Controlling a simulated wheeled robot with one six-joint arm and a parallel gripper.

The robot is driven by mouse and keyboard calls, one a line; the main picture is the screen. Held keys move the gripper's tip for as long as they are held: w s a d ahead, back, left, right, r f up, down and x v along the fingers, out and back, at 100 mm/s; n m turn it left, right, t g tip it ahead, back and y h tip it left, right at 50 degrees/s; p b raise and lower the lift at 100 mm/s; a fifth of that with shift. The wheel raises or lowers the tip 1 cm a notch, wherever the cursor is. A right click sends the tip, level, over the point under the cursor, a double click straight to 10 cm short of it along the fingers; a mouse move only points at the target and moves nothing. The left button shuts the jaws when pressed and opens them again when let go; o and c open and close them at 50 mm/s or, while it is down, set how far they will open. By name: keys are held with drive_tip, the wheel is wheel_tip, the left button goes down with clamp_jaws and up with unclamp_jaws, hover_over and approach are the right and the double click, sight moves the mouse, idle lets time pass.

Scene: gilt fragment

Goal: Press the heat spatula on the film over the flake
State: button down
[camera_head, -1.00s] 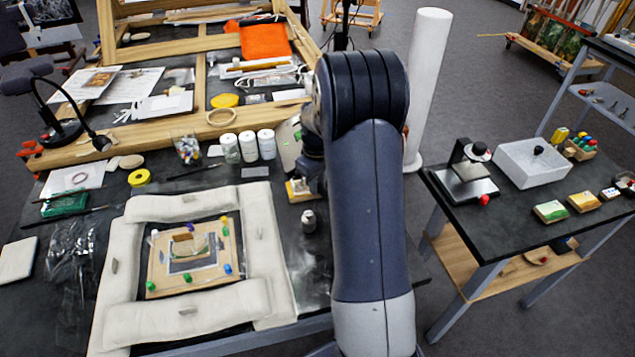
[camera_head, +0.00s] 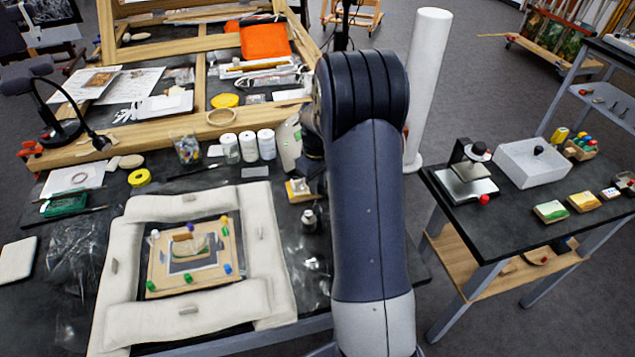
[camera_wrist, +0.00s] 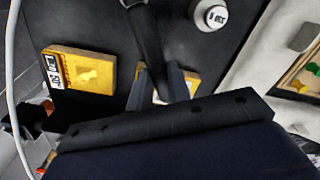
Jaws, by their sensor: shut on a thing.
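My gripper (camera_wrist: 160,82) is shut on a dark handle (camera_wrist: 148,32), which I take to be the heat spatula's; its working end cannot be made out. In the head view my own arm hides most of the gripper. The wooden panel (camera_head: 158,281) lies flat inside a ring of pale padded cushions (camera_head: 118,275), left of my arm. Coloured pins stand around its edge. A pale raised piece (camera_head: 188,243) sits in its middle; flake and film cannot be told apart clearly. In the wrist view, my gripper is left of the panel, over a yellow block (camera_wrist: 187,78), apart from the panel.
Another yellow block (camera_wrist: 82,70) and a small bottle (camera_wrist: 214,16) are close to my gripper. White jars (camera_head: 248,145) stand behind the panel. A side table (camera_head: 520,213) at right carries a small press (camera_head: 468,175) and a white box (camera_head: 533,163).

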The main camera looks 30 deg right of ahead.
drive_tip(key=shift+r, duration=0.1)
drive_tip(key=shift+r+p, duration=1.75)
drive_tip(key=shift+r, duration=0.65)
